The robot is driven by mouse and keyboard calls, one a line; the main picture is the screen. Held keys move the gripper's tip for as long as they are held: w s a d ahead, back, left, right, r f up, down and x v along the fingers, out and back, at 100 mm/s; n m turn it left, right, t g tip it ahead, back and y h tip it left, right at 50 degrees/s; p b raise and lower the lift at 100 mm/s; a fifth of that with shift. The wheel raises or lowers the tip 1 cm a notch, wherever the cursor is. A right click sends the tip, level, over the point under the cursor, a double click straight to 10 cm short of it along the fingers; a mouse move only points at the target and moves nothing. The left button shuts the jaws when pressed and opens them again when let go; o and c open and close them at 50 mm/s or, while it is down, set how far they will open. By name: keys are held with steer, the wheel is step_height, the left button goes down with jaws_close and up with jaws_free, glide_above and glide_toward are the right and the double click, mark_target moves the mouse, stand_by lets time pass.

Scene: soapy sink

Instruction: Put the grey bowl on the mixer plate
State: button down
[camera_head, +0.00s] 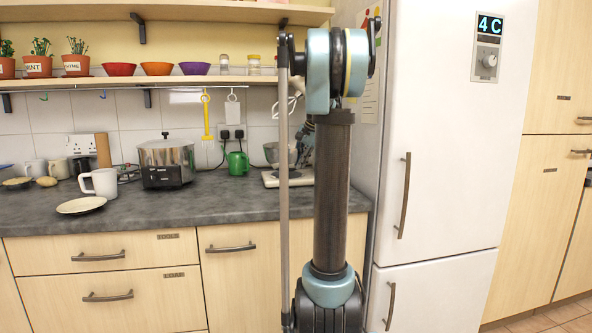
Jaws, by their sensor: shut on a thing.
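The grey bowl (278,154) is at the back right of the counter, partly hidden behind my upright arm. My gripper (303,149) is mostly hidden behind the arm too. It is at the bowl's right side and shut on the bowl. The pale mixer plate (279,181) lies on the counter below the bowl, its right part hidden by the arm. The bowl appears over the plate. I cannot tell whether it touches the plate.
A green mug (238,165) and a steel cooker (166,163) stand left of the plate. A white mug (100,182) and a cream plate (81,205) are further left. The fridge (450,150) is close on the right. The counter front (220,202) is clear.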

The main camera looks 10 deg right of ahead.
steer(key=shift+f, duration=1.2)
steer(key=c, duration=1.6)
jaws_free()
steer(key=shift+f, duration=0.1)
steer(key=shift+o, duration=0.2)
steer(key=v, duration=1.2)
